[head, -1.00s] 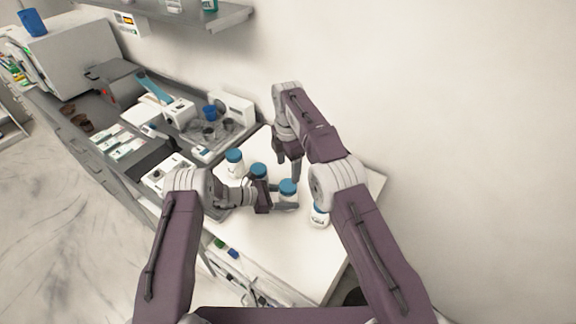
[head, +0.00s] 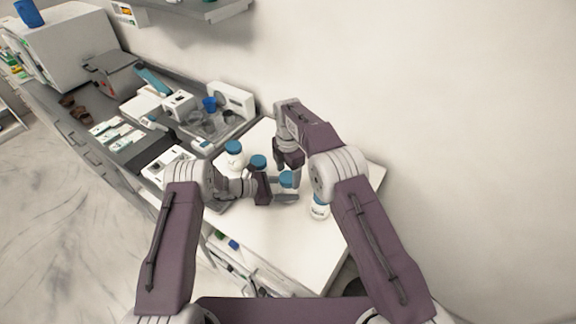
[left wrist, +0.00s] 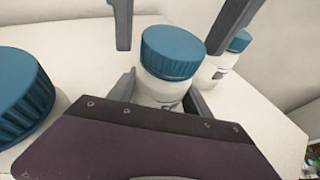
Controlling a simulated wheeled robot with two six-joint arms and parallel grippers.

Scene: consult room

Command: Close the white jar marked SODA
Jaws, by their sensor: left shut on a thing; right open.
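A white jar with a blue ribbed lid (head: 287,179) stands on the white table; it also shows in the left wrist view (left wrist: 172,52). My left gripper (head: 285,194) is shut on its white body, with one finger on each side. The lid sits on top; I cannot tell if it is fully tightened. My right gripper (head: 291,171) is open above this jar. In the left wrist view its two fingers (left wrist: 170,45) point down on either side of the lid, apart from it. The label is mostly hidden, and I cannot read SODA on any jar.
Other blue-lidded white jars stand close by: one at the left (head: 234,155), one just behind my left gripper (head: 258,162), one at the right (head: 319,208). Crowded grey trays and devices lie at the left. The table's front part (head: 280,250) is clear.

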